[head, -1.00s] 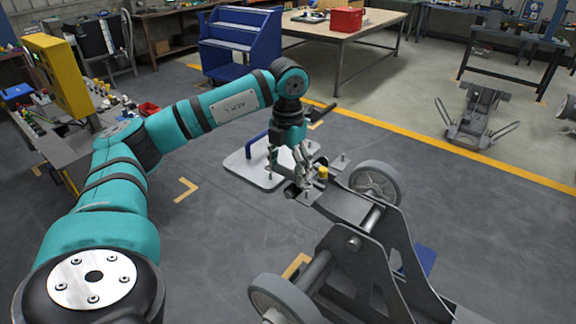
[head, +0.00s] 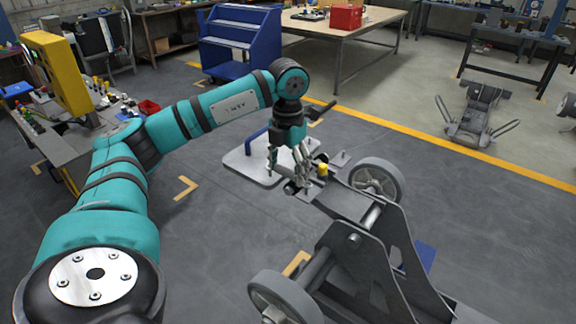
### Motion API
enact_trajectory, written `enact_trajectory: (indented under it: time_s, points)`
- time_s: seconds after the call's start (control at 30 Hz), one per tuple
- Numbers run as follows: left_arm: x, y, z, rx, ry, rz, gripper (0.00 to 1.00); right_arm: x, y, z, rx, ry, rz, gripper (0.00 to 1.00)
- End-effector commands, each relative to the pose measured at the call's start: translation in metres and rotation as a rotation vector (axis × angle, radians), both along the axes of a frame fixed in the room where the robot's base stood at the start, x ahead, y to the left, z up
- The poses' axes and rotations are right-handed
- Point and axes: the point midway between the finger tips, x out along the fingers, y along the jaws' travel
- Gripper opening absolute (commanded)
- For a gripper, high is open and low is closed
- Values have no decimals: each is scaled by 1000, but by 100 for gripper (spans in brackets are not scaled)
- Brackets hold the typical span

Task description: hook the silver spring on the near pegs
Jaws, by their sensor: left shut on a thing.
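The grey chassis (head: 345,205) with wheels stands on the floor at centre right. My left gripper (head: 297,183) points down over its far left end, shut on a thin greyish thing that I take for the silver spring. It is too small and too covered by the fingers to make out clearly. A small yellow cylinder (head: 321,170) stands just right of the fingers. The near pegs cannot be told apart at this size, and I cannot tell whether the spring touches one. My right gripper is out of view.
A grey plate with a blue handle (head: 240,168) lies on the floor behind the gripper. One chassis wheel (head: 378,180) stands close on the right, another (head: 285,298) at the front. A second chassis (head: 475,112) is at the far right.

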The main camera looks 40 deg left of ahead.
Motion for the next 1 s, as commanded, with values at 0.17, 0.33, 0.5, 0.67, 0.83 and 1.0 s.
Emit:
enact_trajectory:
  time_s: [0.17,0.33,0.5,0.67,0.83,1.0]
  points:
    - [0,0,-4,0,-1,0,38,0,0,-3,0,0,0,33]
    - [-1,0,-6,0,-1,0,38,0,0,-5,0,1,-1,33]
    - [-1,0,-6,0,-1,0,38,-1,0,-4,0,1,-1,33]
    - [-1,0,-6,0,0,0,38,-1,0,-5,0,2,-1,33]
    - [-1,0,-10,0,0,0,38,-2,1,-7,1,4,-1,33]
    - [0,0,-15,0,0,0,38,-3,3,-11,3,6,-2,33]
